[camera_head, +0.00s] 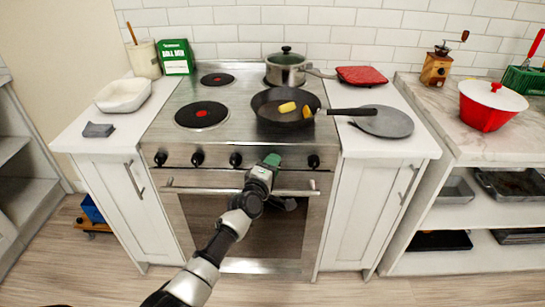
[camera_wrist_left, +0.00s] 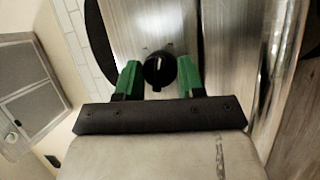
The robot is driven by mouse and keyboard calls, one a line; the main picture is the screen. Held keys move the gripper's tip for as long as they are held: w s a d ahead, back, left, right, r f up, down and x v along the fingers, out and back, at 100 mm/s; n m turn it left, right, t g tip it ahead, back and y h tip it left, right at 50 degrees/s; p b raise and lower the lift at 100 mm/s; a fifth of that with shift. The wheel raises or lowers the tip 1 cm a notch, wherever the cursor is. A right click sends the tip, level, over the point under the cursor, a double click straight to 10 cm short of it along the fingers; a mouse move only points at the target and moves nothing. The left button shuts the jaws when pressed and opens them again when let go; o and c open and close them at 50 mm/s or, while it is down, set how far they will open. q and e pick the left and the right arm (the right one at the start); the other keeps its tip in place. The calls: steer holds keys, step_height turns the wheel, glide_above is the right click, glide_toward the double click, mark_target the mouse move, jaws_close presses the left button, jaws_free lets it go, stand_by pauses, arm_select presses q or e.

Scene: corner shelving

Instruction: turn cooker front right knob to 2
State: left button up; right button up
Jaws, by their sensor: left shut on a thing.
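The cooker (camera_head: 225,185) is steel, with several black knobs along its front panel. My left gripper (camera_head: 272,160) has green fingers and is at the panel, over a knob between the middle knob (camera_head: 236,159) and the far right knob (camera_head: 313,161). In the left wrist view, a black round knob (camera_wrist_left: 160,72) with a pale pointer mark sits between the fingers of my left gripper (camera_wrist_left: 158,78), which is shut on it. The head view hides this knob behind the gripper. No number scale is readable. My right gripper is not in view.
A black pan (camera_head: 269,113) with yellow pieces of food stands on the front right of the hob, its handle reaching over a grey round plate (camera_head: 387,122). A lidded pot (camera_head: 286,70) stands behind. The oven handle (camera_head: 215,191) runs below the knobs.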

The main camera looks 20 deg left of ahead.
arm_select(q)
steer(key=shift+m+g+p, duration=0.5)
steer(key=shift+m+p, duration=0.8)
steer(key=shift+p, duration=0.15)
steer(key=o, duration=0.9)
steer(key=s, duration=0.3)
steer(key=s+p, duration=0.1)
steer(key=s, duration=0.3)
steer(key=s+a+r, duration=0.1)
steer(key=s, duration=0.2)
steer(key=shift+s+a, duration=0.1)
steer(key=shift+s, duration=0.3)
steer(key=shift+f, duration=0.1)
